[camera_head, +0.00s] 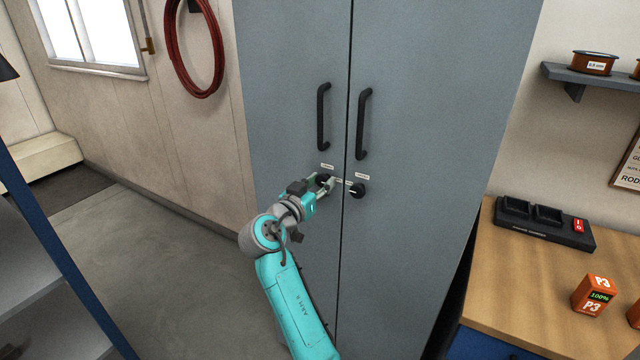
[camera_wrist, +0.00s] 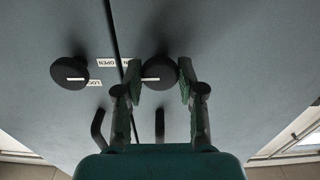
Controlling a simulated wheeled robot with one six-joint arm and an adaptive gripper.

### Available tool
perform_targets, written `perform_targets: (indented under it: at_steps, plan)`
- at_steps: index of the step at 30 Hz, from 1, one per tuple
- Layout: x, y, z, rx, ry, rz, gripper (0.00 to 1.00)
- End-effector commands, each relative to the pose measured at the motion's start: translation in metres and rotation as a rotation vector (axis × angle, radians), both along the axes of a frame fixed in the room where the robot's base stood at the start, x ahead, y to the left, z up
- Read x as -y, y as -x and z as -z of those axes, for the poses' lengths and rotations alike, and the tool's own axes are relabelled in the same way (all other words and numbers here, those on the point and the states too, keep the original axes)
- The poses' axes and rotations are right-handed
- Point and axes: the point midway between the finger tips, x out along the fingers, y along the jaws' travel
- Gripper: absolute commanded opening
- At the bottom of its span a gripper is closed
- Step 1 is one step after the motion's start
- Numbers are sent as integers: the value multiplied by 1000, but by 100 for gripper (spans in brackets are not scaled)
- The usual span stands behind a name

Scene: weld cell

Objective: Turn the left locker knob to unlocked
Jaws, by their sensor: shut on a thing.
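The grey two-door locker (camera_head: 290,90) stands in front of me. Its left knob (camera_wrist: 160,70), black and round with a white mark, is between the fingers of my gripper (camera_wrist: 160,85). In the head view my gripper (camera_head: 326,184) reaches this knob from the lower left and mostly hides it. The jaws are shut on the knob. The right knob (camera_head: 357,190) is free; it also shows at the left of the upside-down wrist view (camera_wrist: 70,72). Small OPEN (camera_wrist: 106,62) and LOCK (camera_wrist: 94,83) labels sit near it. A finger covers part of the left knob's labels.
Two black door handles, left (camera_head: 323,117) and right (camera_head: 363,124), stand out above the knobs. A wooden bench (camera_head: 540,270) with a charger (camera_head: 543,224) is at right. A blue-edged shelf (camera_head: 60,250) is at left. The floor (camera_head: 165,230) between is clear.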

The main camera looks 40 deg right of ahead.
Motion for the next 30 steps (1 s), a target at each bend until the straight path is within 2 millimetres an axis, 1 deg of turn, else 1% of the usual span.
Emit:
perform_targets:
  at_steps: [7,20,21,23,24,30]
  plan:
    - [0,0,1,47,-19,0,4]
    - [0,0,1,54,-22,0,4]
    - [0,0,1,54,-22,0,46]
    - [0,0,1,54,-22,0,61]
    - [0,0,1,54,-21,0,64]
    - [0,0,0,54,-21,0,64]
